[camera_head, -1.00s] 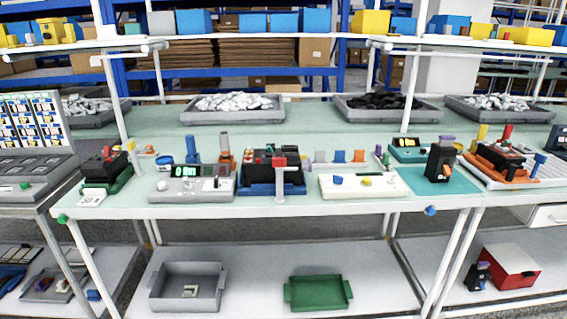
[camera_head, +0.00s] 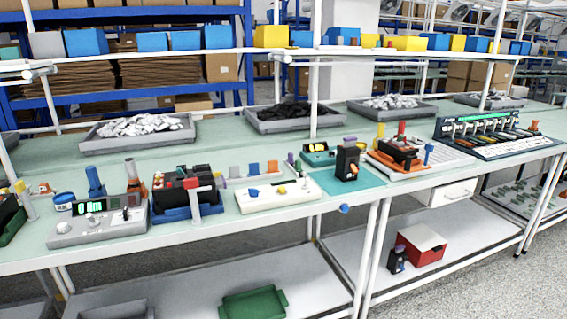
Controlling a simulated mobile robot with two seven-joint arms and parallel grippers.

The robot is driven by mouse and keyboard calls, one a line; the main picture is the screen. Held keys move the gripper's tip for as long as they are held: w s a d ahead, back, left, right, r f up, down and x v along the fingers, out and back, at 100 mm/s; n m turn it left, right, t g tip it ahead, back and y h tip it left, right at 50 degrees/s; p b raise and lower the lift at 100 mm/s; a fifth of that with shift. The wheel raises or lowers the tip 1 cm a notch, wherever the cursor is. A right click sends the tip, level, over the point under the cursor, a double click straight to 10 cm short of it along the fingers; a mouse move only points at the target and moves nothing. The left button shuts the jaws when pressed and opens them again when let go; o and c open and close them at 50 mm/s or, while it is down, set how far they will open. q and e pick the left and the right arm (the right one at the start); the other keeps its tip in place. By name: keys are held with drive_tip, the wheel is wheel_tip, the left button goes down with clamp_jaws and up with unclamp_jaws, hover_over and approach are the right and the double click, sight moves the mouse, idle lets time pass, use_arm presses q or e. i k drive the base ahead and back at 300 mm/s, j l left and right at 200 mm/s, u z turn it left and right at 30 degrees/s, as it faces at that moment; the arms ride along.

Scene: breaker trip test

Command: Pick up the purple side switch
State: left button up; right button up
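I see several small purple parts and cannot tell which is the side switch. One purple piece (camera_head: 291,158) stands at the right end of the rack behind the white box. A pale purple block (camera_head: 222,180) sits at the left end of that rack, beside blue and orange ones. A purple bit (camera_head: 400,248) tops the black device on the lower shelf. Neither of my grippers is in view.
The long pale green workbench (camera_head: 225,234) carries a grey meter unit (camera_head: 98,226), a white box (camera_head: 278,195) and an orange fixture (camera_head: 400,158). Grey trays (camera_head: 140,142) line its back. Below are a green tray (camera_head: 253,305) and a red box (camera_head: 420,245). Open floor (camera_head: 475,240) shows at right.

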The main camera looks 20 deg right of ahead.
sight(289, 161)
drive_tip(key=l+u, duration=0.2)
drive_tip(key=u, duration=0.35)
drive_tip(key=l+u, duration=0.5)
drive_tip(key=l, duration=0.4)
drive_tip(key=k+l+u, duration=0.1)
drive_tip(key=l, duration=0.35)
drive_tip(key=k+l, duration=0.1)
drive_tip(key=l, duration=0.35)
drive_tip(key=u, duration=0.05)
